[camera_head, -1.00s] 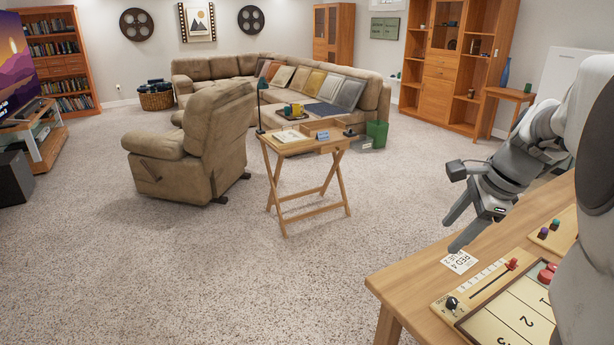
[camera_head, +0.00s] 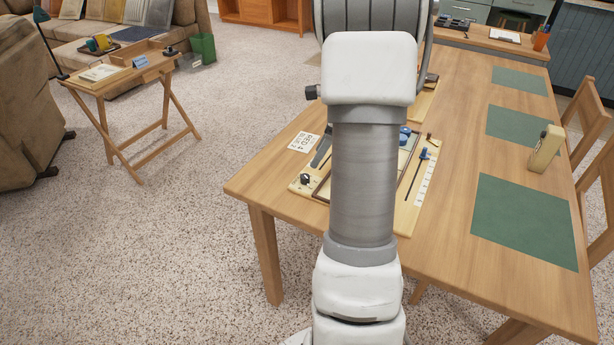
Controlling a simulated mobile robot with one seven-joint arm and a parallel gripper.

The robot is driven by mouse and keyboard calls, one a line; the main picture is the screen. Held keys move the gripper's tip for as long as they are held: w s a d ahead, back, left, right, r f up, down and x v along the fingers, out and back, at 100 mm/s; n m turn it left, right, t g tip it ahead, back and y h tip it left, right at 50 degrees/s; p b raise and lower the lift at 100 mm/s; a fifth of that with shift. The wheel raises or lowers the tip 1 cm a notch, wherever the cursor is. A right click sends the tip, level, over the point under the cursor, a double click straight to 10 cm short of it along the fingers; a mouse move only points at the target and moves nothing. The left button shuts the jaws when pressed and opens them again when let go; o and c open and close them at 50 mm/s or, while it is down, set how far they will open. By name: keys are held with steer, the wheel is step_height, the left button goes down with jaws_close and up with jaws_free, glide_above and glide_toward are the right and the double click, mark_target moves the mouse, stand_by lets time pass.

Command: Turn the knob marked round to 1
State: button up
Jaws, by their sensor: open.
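A small black knob (camera_head: 305,179) sits at the near left corner of a pale wooden game board (camera_head: 403,222) on the table. Its markings are too small to read, so I cannot tell where it points. My arm stands upright across the middle of the view and hides the centre of the board. Of my gripper (camera_head: 322,152), only a dark grey finger shows, left of the arm and over or near the board's left side, just beyond the knob. The other finger is hidden behind the arm. I see nothing held.
The wooden table (camera_head: 451,245) carries a printed card (camera_head: 303,142), a blue-topped slider (camera_head: 423,154), green mats (camera_head: 525,221) and a cream box (camera_head: 545,149). Chairs (camera_head: 592,130) line its right side. A folding side table (camera_head: 117,85) stands left. Carpet between is clear.

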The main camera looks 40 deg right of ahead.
mark_target(305, 176)
steer(key=b+x, duration=0.2)
steer(key=x, duration=0.6)
steer(key=shift+w+f, duration=0.1)
steer(key=shift+f, duration=0.05)
jaws_close()
